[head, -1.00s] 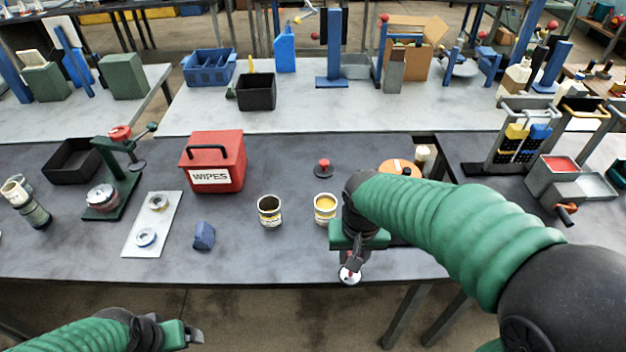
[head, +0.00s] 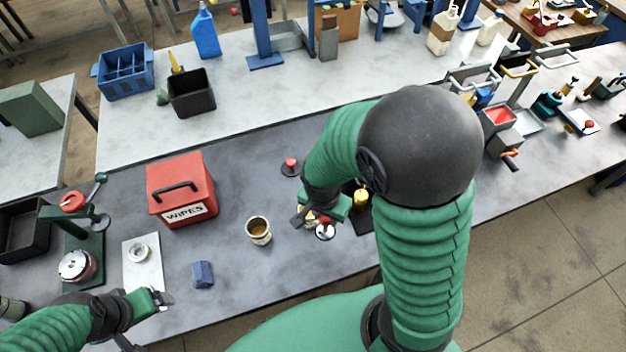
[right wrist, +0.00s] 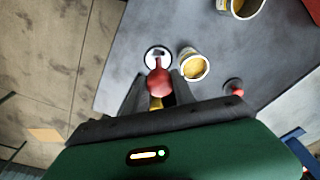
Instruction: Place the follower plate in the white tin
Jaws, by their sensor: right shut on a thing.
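My right gripper (head: 304,217) is shut on the red knob of a follower plate (head: 325,233), a pale round disc. In the right wrist view the knob (right wrist: 158,82) is between the fingers and the disc (right wrist: 158,58) is beyond it. A tin with yellow contents (right wrist: 194,66) stands beside the disc, to its right; in the head view my gripper partly hides it. A second tin (head: 258,231) stands to the left, yellow-brown inside. Both tins have pale walls; I cannot tell which is the white tin. My left gripper (head: 161,299) is low at the left, its jaw opening unclear.
Another red-knobbed disc (head: 290,167) stands behind the tins. A red wipes box (head: 181,188), a blue block (head: 203,275) and a pale board (head: 142,262) are to the left. The table's front edge is close. Bare table lies between wipes box and tins.

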